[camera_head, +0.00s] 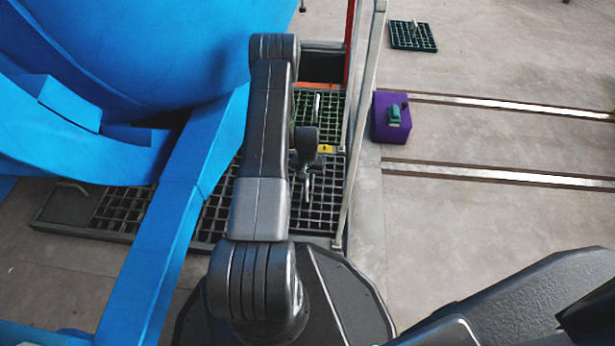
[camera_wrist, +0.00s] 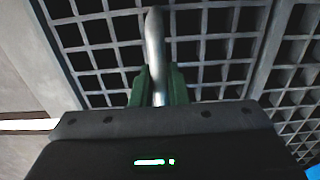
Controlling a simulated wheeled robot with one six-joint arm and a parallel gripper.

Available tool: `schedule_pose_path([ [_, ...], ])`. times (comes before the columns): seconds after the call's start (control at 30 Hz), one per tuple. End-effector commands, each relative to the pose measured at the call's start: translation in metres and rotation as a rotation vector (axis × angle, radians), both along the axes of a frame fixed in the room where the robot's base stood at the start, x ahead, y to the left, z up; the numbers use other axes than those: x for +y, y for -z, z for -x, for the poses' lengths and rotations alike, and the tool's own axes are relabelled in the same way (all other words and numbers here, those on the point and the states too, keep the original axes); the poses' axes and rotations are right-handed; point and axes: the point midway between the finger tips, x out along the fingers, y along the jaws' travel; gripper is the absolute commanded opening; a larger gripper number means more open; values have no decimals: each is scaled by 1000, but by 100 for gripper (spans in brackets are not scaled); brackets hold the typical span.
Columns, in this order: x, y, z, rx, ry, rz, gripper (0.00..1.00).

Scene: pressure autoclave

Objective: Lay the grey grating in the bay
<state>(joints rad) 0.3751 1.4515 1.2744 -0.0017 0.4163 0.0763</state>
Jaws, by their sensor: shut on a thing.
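My gripper (camera_wrist: 158,90), with green fingers, is shut on the upright metal handle (camera_wrist: 155,45) of a grating (camera_wrist: 100,70) in the wrist view. That grating is a dark square lattice with a lighter grey frame. In the head view my arm hides much of it; a lattice (camera_head: 322,205) with a metal handle shows just right of my wrist. I cannot tell whether it is raised or resting. A dark open bay (camera_head: 322,67) with an orange near edge lies farther up the walkway. Another lattice section with an upright handle (camera_head: 317,104) lies between.
A large blue vessel (camera_head: 150,40) and its blue beam (camera_head: 190,190) stand at left. Pale and red posts rise along the walkway's right edge. A purple box (camera_head: 391,118) and a dark green grating (camera_head: 413,36) sit on the floor at right, near two metal rails (camera_head: 500,178).

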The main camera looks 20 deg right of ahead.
Motion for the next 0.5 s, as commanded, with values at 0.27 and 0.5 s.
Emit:
schedule_pose_path([
  [0.27, -1, 4, -1, -3, 0, 1, 0],
  [0.5, -1, 8, -1, -3, 0, 1, 24],
])
